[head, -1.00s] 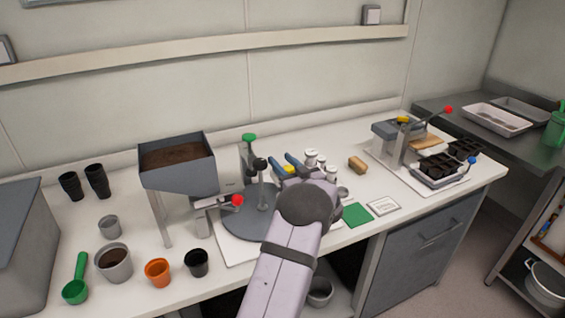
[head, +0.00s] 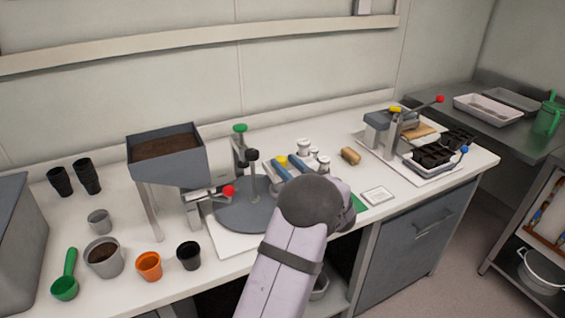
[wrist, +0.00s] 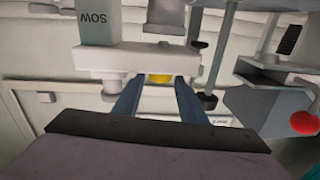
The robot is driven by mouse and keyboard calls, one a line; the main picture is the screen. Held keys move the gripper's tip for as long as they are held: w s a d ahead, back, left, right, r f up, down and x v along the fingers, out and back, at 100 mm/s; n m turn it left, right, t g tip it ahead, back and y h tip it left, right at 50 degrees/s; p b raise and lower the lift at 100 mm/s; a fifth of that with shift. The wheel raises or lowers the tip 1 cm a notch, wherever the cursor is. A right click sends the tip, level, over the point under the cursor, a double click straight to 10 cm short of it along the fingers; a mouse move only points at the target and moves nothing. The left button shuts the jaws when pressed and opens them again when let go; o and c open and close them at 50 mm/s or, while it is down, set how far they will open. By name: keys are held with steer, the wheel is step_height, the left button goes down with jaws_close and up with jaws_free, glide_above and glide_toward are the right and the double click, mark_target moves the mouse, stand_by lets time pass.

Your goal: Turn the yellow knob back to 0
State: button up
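A yellow knob (head: 281,160) sits on the station at the middle of the bench, just beyond my gripper. In the wrist view the yellow knob (wrist: 160,79) shows between the fingertips, partly hidden under a white housing marked "SOW" (wrist: 95,18). My gripper (head: 287,164) has two blue fingers, spread apart with nothing held; they also show in the wrist view (wrist: 156,84). The fingertips appear short of the knob, not touching it. No scale or 0 mark is readable. Another yellow knob (head: 395,109) tops the press at the right.
A grey soil hopper (head: 165,165) with a red-tipped lever (head: 228,191) stands left of my arm. A black-knobbed post (head: 252,156) and a green-knobbed post (head: 240,129) stand close by. White-capped jars (head: 304,146) are right of the yellow knob. Pots line the front left.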

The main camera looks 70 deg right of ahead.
mark_target(281, 162)
steer(key=shift+o, duration=0.5)
steer(key=shift+o, duration=0.7)
steer(key=shift+w+a+r+m+g+h, duration=0.3)
steer(key=shift+r+m+g+h, duration=0.1)
steer(key=shift+m+h, duration=0.25)
steer(key=shift+a+r+m+g+h, duration=0.1)
steer(key=shift+a+m+g+h, duration=0.45)
steer(key=shift+g+h, duration=0.3)
steer(key=shift+s+a+f+m+g+h+b, duration=0.15)
steer(key=shift+s+a+m+g+h, duration=0.15)
steer(key=shift+a+g, duration=0.2)
steer(key=shift+s+a+f+m+g+h+b, duration=0.1)
steer(key=shift+s+a+f+m+g+h, duration=0.1)
steer(key=shift+a+m+g, duration=0.3)
steer(key=shift+s+a+f+m+g+h+b, duration=0.1)
steer(key=shift+s+a+f+m+g+h, duration=0.15)
steer(key=shift+g, duration=0.4)
steer(key=shift+p+x, duration=1.1)
steer(key=shift+x, duration=2.6)
steer(key=shift+w+a+r, duration=0.1)
steer(key=shift+w+r, duration=0.05)
